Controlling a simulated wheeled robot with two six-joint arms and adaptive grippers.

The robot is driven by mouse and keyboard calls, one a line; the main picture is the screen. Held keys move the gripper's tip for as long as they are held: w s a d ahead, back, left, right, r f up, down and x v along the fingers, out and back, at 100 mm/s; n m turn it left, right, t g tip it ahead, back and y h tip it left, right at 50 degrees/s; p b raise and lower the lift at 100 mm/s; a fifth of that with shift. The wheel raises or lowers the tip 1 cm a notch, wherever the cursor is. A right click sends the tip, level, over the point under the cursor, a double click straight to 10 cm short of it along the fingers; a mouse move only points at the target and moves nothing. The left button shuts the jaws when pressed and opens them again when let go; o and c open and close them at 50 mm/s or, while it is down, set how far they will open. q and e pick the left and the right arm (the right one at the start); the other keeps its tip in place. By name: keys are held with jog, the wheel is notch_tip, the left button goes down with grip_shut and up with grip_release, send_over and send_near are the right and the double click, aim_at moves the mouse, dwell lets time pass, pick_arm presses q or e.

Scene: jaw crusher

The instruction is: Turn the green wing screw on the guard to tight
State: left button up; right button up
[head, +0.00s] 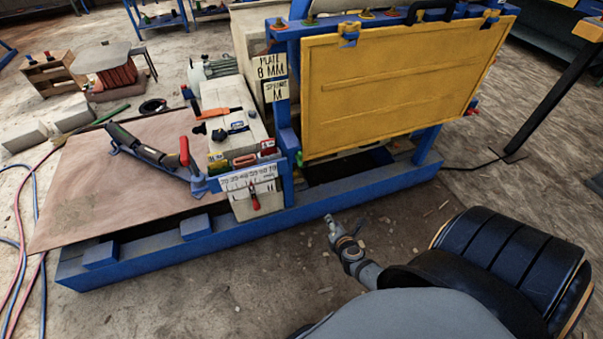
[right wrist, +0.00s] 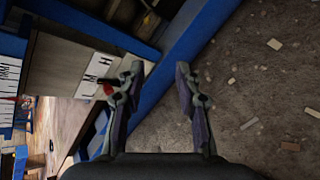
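The guard is a large yellow panel (head: 400,85) hung in the blue frame of the crusher in the head view. Small fittings sit along its top edge, among them an orange and blue one at the left (head: 349,33) and another at the right (head: 490,18). My left gripper is not seen.
A blue base beam (head: 330,206) runs along the machine's front. Left of the guard are a scale plate with a red pointer (head: 254,200) and a red-handled lever (head: 184,150). A brown sheet (head: 80,200) lies at the left. The floor in front is open, with small chips.

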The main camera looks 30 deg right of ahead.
jog(key=w+r+n+t+b, duration=0.2)
jog(key=w+r+n+t, duration=0.1)
jog(key=w+r+n, duration=0.25)
jog(key=n+t, duration=0.4)
jog(key=n, duration=0.3)
send_near(301, 158)
jog(key=shift+m, duration=0.25)
jog(key=x, duration=0.8)
jog(key=shift+f+b, duration=0.1)
jog(key=shift+b, duration=0.2)
jog(key=shift+w+d+y, duration=0.2)
jog(key=shift+w+y, duration=0.2)
jog(key=shift+w, duration=0.3)
jog(key=c, duration=0.7)
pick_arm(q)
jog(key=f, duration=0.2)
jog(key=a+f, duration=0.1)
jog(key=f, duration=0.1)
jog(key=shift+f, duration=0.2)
pick_arm(e)
grip_shut()
